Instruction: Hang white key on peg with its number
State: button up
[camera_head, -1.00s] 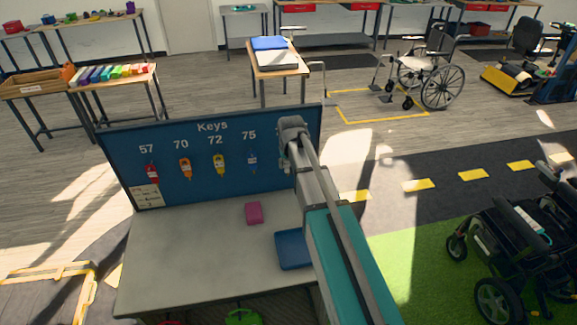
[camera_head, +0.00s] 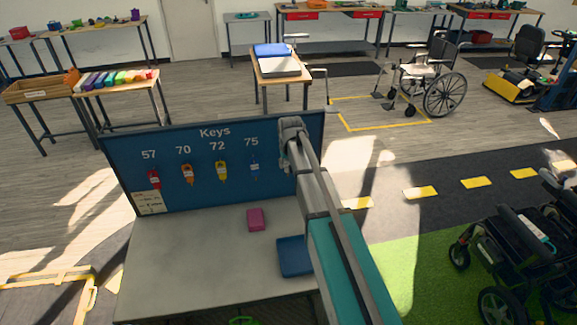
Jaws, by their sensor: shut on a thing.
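The blue key board (camera_head: 215,198) stands upright along the far edge of a grey table. Its visible numbers are 57, 70, 72 and 75. A red key (camera_head: 154,179) hangs under 57, an orange key (camera_head: 187,173) under 70, a yellow key (camera_head: 222,170) under 72 and a blue key (camera_head: 254,168) under 75. My arm covers the right part of the board, so any number or peg there is hidden. The white key is not visible. My arm reaches up to the board, but my gripper's fingers are hidden behind it.
The grey table (camera_head: 190,255) holds a pink block (camera_head: 256,220) and a blue tray (camera_head: 292,257), partly hidden by my arm. A small paper label (camera_head: 149,202) is on the board's lower left. Dark wheelchairs (camera_head: 515,245) stand at the right. A yellow frame (camera_head: 50,278) is at lower left.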

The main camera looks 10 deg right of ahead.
jog(key=shift+w, duration=0.45)
jog(key=shift+c, duration=0.3)
jog(key=shift+w+r, duration=0.1)
jog(key=shift+w, duration=0.1)
jog(key=shift+c, duration=0.9)
jog(key=shift+w+f, duration=0.25)
jog(key=shift+w, duration=0.45)
grip_shut()
jog(key=shift+f, duration=0.1)
jog(key=shift+w+b, duration=0.1)
jog(key=shift+b, duration=0.25)
jog(key=shift+w+f, duration=0.25)
jog(key=shift+f, duration=0.1)
jog(key=shift+b, duration=0.3)
jog(key=o, duration=1.2)
grip_release()
